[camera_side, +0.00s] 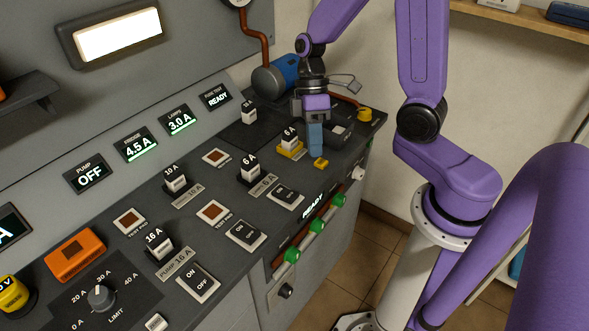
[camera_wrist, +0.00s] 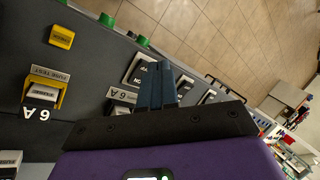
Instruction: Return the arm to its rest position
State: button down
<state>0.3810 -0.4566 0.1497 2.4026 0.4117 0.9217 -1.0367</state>
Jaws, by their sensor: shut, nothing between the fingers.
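My gripper (camera_side: 315,150) is shut and empty, with its blue fingers pointing down over the far right part of the console top. In the side view it hangs just right of a 6 A fuse (camera_side: 290,137) that stands in a yellow-framed socket. In the wrist view the blue fingers of my gripper (camera_wrist: 158,68) are together with nothing between them. The yellow socket (camera_wrist: 62,90), labelled FUSE TEST, and its fuse (camera_wrist: 43,91) lie to their left, apart from them. Whether the fingertips touch the console cannot be told.
The console (camera_side: 222,262) carries several fuses, rocker switches (camera_side: 246,235) and test pads. Green knobs (camera_side: 292,255) line the front edge. A shelf (camera_side: 520,22) is at the upper right. Tiled floor (camera_wrist: 215,40) lies beyond the console.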

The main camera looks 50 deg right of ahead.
jog(key=s+a+r+n+t+h, duration=0.1)
jog(key=s+r+t, duration=0.1)
jog(key=s, duration=0.5)
jog(key=s+a+r+n+t+h, duration=0.1)
jog(key=s+r+n+h, duration=0.1)
jog(key=s, duration=0.5)
jog(key=shift+a+r+t, duration=0.3)
jog(key=shift+r+t, duration=0.1)
jog(key=shift+r, duration=0.45)
jog(key=n, duration=0.6)
send_over(322, 162)
notch_tip(322, 162, down, 3)
jog(key=shift+w+d+r+h, duration=0.1)
jog(key=shift+h, duration=0.2)
notch_tip(322, 162, down, 14)
